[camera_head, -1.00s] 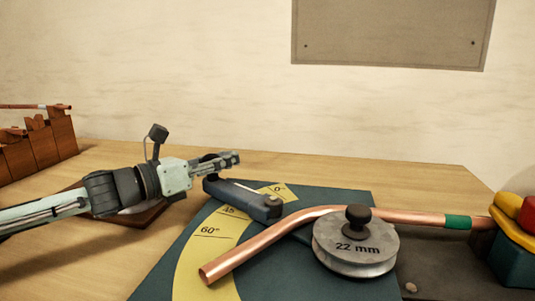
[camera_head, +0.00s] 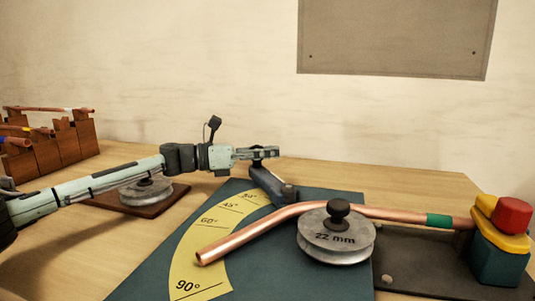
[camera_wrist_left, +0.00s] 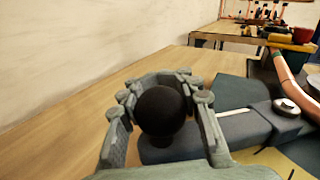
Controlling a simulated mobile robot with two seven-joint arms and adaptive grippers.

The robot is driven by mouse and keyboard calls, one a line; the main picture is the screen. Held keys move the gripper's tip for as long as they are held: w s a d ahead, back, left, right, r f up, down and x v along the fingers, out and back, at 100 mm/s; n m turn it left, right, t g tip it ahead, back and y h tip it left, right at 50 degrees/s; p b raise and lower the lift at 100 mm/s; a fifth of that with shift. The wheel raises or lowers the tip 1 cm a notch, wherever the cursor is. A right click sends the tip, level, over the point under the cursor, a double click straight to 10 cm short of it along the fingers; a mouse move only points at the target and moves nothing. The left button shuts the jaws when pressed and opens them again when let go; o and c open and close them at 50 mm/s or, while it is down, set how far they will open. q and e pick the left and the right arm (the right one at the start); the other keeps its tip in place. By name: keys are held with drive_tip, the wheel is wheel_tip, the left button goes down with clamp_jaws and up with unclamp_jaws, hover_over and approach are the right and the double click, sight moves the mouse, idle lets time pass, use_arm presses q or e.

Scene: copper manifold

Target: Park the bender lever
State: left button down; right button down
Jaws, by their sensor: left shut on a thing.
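The bender lever (camera_head: 272,186) is a dark blue-grey arm over the bender's teal base plate (camera_head: 150,278). It points up and left, away from the grey 22 mm wheel (camera_head: 335,248), past the 30° mark of the yellow angle scale (camera_head: 206,240); the 0° mark is hidden. My left gripper (camera_head: 270,153) is shut on the lever's black knob, at the lever's far end. In the left wrist view the round knob (camera_wrist_left: 162,110) sits between the fingers, with the lever (camera_wrist_left: 245,128) running right. A bent copper pipe (camera_head: 250,234) lies against the wheel. My right gripper is not in view.
A wooden rack (camera_head: 55,147) with pipes stands at the far left. Another grey wheel (camera_head: 147,190) on a brown board lies under my left arm. A red and yellow topped block (camera_head: 500,250) stands at the right. Bare table (camera_head: 400,180) lies behind the bender.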

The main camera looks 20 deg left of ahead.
use_arm(q)
drive_tip(key=shift+w+r, duration=0.2)
drive_tip(key=shift+r, duration=0.1)
drive_tip(key=c, duration=1.5)
unclamp_jaws()
drive_tip(key=shift+w+d, duration=0.1)
drive_tip(key=shift+d, duration=0.05)
drive_tip(key=o, duration=0.4)
drive_tip(key=shift+f, duration=0.15)
wheel_tip(320, 180, up, 10)
